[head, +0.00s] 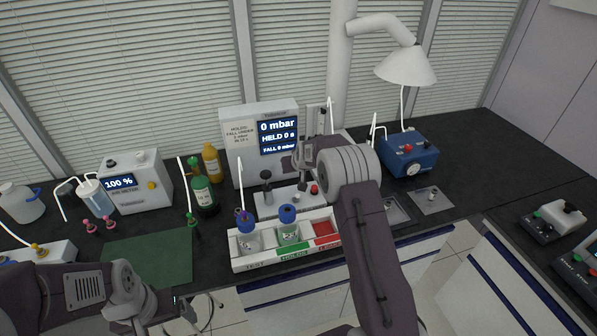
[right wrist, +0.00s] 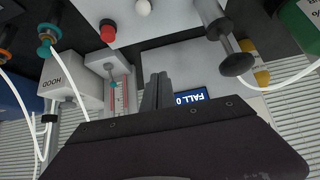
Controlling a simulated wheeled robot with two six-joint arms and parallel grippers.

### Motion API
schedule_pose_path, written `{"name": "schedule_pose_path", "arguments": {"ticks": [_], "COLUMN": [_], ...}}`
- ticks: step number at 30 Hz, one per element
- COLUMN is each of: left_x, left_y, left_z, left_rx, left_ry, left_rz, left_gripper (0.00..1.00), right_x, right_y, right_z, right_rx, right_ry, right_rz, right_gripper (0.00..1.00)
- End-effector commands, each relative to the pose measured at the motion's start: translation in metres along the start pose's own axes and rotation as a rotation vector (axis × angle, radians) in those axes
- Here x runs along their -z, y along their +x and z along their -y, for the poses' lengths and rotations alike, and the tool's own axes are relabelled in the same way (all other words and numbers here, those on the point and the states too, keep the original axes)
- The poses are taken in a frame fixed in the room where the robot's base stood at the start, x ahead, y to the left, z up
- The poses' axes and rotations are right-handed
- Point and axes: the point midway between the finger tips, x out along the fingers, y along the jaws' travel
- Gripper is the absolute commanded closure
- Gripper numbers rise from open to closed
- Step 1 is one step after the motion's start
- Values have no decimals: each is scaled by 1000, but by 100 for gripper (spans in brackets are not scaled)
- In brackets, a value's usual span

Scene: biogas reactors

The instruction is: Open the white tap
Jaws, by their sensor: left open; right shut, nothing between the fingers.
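The white tap shows as a small white knob (head: 302,186) on the pale tap block (head: 270,208) in front of the pressure display box, and as a white ball (right wrist: 143,7) at the top edge of the right wrist view. A red knob (right wrist: 107,31) sits beside it; it also shows in the head view (head: 314,189). My right gripper (head: 304,160) is shut and empty, just above and behind the white knob, apart from it. Its closed fingers (right wrist: 157,90) point toward the knob's side of the block. My left gripper (head: 192,304) is open and empty at the bench's front edge.
The display box (head: 243,153) reads 0 mbar. A black plunger-like knob (head: 266,175) stands at the block's left. Green (head: 203,192) and amber bottles are left; a blue box (head: 408,153) is right.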

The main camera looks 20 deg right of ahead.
Motion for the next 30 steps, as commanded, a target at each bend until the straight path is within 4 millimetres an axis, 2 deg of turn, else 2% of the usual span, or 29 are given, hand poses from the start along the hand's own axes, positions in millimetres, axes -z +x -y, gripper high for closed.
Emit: {"name": "schedule_pose_path", "arguments": {"ticks": [1, 3, 9, 12, 18, 30], "left_x": [-2, -4, -5, -6, -5, -5], "left_y": [14, 22, 36, 38, 39, 39], "left_z": [0, 0, 1, 1, 1, 1], "left_rx": [0, 0, 0, 0, 0, 0], "left_ry": [0, 0, 0, 0, 0, 0], "left_rz": [4, 5, 5, 5, 4, 4], "left_gripper": [12, 12, 12, 12, 12, 12], "right_x": [-13, -22, -41, -45, -49, -49], "right_y": [-5, -19, -56, -68, -76, -76], "right_z": [0, 0, -1, -1, -1, 0], "right_rx": [0, 0, -1, -1, 0, 1], "right_ry": [0, 1, 1, 1, 1, -1], "right_rz": [4, 3, 2, 2, 5, 5], "right_gripper": [100, 100, 100, 100, 100, 100]}}
